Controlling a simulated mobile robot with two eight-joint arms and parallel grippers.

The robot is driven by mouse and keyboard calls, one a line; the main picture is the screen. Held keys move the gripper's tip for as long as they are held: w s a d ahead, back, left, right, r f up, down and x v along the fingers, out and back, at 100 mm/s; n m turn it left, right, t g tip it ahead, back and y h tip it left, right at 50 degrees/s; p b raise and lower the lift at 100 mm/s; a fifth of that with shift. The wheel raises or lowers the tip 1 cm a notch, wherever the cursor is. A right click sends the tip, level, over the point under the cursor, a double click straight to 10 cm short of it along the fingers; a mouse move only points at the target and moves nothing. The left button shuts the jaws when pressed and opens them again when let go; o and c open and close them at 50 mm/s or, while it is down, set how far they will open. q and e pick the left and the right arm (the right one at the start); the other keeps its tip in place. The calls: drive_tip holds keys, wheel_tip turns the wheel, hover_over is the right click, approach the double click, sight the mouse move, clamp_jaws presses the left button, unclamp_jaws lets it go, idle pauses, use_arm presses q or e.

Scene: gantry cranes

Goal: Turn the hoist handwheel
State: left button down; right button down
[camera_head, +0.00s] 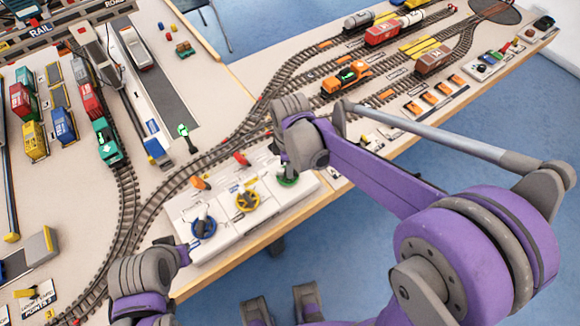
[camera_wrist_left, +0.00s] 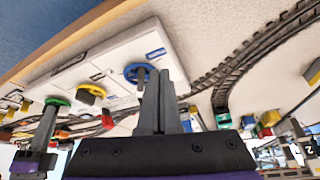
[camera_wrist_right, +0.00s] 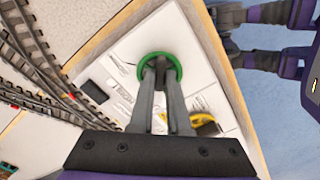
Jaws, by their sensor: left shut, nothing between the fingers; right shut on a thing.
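A white panel (camera_head: 232,222) on the table's front edge carries three handwheels: blue (camera_head: 204,229), yellow (camera_head: 247,202) and green (camera_head: 288,180). I cannot read which one is labelled hoist. My right gripper (camera_wrist_right: 161,66) is shut on the green handwheel (camera_wrist_right: 178,66), its fingers reaching into the ring; in the head view its wrist partly hides this wheel. My left gripper (camera_wrist_left: 157,76) is shut and empty, its tips close beside the blue handwheel (camera_wrist_left: 130,70); whether they touch it I cannot tell. The yellow handwheel (camera_wrist_right: 206,122) is partly hidden behind a right finger.
Model railway tracks (camera_head: 130,205) curve behind the panel. A green-and-red train (camera_head: 107,140) stands at left, and wagons (camera_head: 385,32) stand at the back right. A small green figure (camera_head: 184,133) stands behind the panel.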

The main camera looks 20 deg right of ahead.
idle(0.4)
drive_tip(key=c, duration=0.9)
unclamp_jaws()
wheel_tip(320, 180, up, 11)
drive_tip(key=shift+f+p, duration=0.1)
drive_tip(key=shift+p, duration=0.45)
